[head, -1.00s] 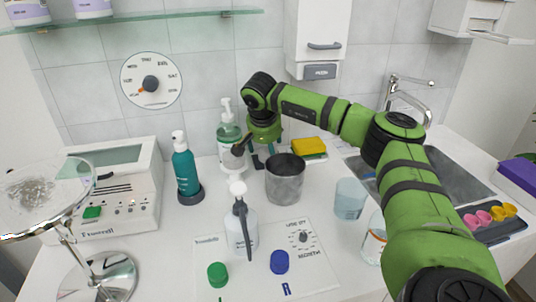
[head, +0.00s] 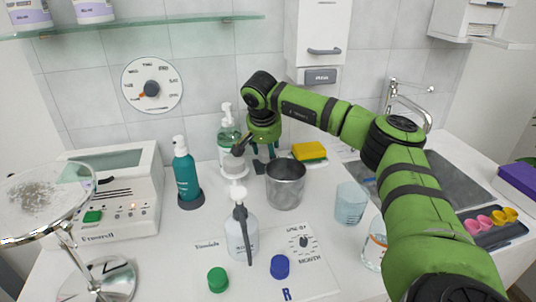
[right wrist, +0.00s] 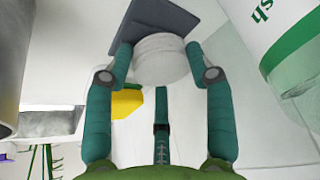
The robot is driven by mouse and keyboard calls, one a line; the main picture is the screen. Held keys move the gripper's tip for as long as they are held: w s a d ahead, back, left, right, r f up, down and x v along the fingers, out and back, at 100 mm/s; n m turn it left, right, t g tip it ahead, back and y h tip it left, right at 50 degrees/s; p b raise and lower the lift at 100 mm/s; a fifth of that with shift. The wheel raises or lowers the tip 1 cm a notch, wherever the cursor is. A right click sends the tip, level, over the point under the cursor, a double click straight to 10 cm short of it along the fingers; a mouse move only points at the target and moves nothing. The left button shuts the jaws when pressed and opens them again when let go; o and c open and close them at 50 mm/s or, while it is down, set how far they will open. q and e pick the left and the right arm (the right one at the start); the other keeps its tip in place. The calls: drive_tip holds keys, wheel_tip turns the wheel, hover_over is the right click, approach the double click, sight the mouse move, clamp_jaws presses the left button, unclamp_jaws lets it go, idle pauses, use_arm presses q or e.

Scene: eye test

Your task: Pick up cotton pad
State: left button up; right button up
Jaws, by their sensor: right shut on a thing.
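A thick, round white cotton pad (right wrist: 162,62) sits between the teal fingertips of my right gripper (right wrist: 160,50) in the right wrist view. The fingers are shut on its sides. A dark grey flat square piece (right wrist: 150,22) shows behind the pad; I cannot tell whether they touch. In the head view my right gripper (head: 262,158) points down behind the metal cup, and its fingers are partly hidden. I cannot pick out the pad surely there. My left gripper is not in view.
The metal cup (head: 286,184) and a green-labelled pump bottle (head: 228,148) stand close to my gripper. A white pump bottle (head: 241,238), a teal bottle (head: 186,174) and a clear beaker (head: 350,204) stand nearby. A yellow sponge (head: 309,150) lies behind. The sink is right.

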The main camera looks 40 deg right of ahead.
wheel_tip(320, 180, up, 3)
drive_tip(key=shift+f, duration=0.1)
drive_tip(key=s+d+r, duration=0.1)
drive_tip(key=s+r, duration=0.2)
drive_tip(key=s, duration=0.2)
drive_tip(key=s+r+b, duration=0.1)
drive_tip(key=s+r, duration=0.3)
drive_tip(key=s, duration=0.2)
drive_tip(key=shift+s+d, duration=0.3)
drive_tip(key=shift+d, duration=0.05)
drive_tip(key=c, duration=0.3)
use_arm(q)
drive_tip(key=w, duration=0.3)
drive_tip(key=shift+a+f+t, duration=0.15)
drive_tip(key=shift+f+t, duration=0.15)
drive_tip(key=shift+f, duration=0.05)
use_arm(e)
drive_tip(key=shift+c, duration=0.3)
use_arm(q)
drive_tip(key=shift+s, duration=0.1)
